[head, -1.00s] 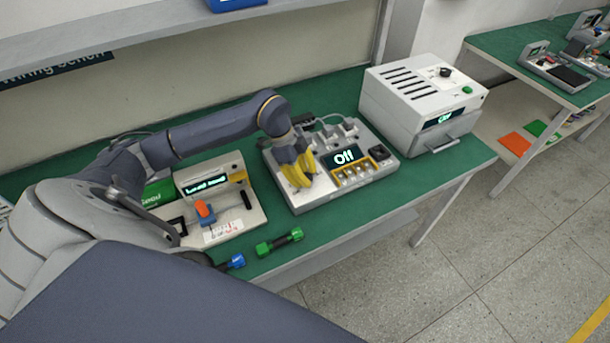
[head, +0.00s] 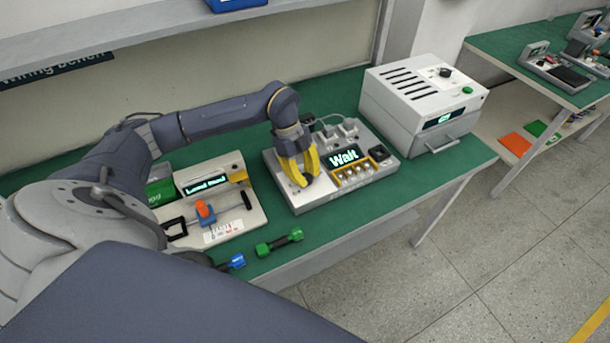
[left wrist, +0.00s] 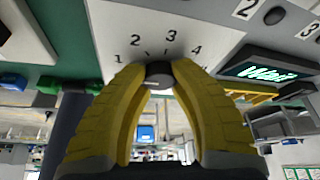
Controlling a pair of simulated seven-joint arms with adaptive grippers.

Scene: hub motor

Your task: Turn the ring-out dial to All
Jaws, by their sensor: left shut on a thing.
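The ring-out tester (head: 325,202) is a light grey box on the green bench, and its display (head: 344,158) reads "Wait". In the left wrist view the dial (left wrist: 159,73) is a dark round knob, with the numbers 1 to 4 printed in an arc around it; other labels are hidden behind my fingers. My left gripper (head: 303,180) has yellow fingers and comes down onto the left part of the tester. In the left wrist view the gripper (left wrist: 160,80) is shut on the dial, one finger on each side. My right gripper is not in view.
Left of the tester stands a unit with an orange-topped lever (head: 204,210). A green dumbbell-shaped part (head: 279,242) lies at the bench's front edge. A grey oven-like box (head: 422,105) stands right of the tester. Sockets (head: 347,130) line the tester's back.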

